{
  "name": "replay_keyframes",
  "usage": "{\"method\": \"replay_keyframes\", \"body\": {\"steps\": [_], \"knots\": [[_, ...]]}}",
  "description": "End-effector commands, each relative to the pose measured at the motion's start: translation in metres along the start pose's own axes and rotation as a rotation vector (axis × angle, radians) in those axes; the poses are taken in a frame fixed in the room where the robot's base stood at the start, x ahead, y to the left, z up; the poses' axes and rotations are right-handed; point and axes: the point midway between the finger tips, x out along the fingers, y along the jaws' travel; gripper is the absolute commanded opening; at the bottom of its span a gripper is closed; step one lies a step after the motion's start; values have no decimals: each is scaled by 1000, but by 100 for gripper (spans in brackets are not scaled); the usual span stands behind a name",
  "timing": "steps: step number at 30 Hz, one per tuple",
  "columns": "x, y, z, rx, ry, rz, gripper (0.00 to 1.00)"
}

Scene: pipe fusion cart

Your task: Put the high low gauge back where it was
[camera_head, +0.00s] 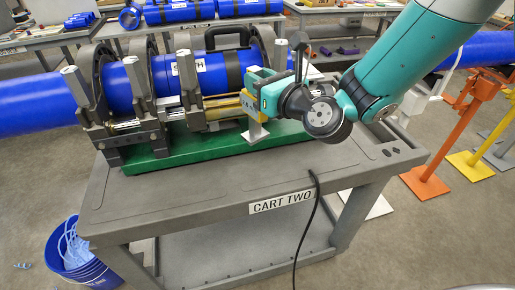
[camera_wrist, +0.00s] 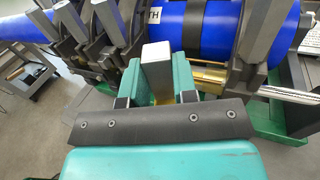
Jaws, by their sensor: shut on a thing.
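The high low gauge appears to be the yellow piece (camera_head: 253,106) with a pale grey flat foot, in front of the blue pipe and clamps in the head view. My gripper (camera_head: 258,92) is shut on it and holds it over the cart's green base. In the wrist view, my gripper (camera_wrist: 158,82) has a teal finger on each side of a grey block with a pale end. A bit of yellow shows below that block. My gripper hides much of the gauge, and I cannot tell whether its foot touches the green base.
The blue pipe (camera_head: 117,88) lies in several dark clamps on the green base (camera_head: 195,153). The cart top (camera_head: 190,188) is bare in front. A black cable (camera_head: 312,215) hangs over the front edge. A blue bucket (camera_head: 75,262) stands lower left; orange and yellow stands (camera_head: 425,185) stand right.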

Motion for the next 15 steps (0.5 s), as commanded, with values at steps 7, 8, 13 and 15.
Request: {"method": "replay_keyframes", "body": {"steps": [7,8,13,15], "knots": [[1,0,-76,2,-2,0,6],[1,0,-81,0,-1,1,6],[1,1,-94,0,-3,3,6],[2,2,-96,0,-3,4,6]]}}
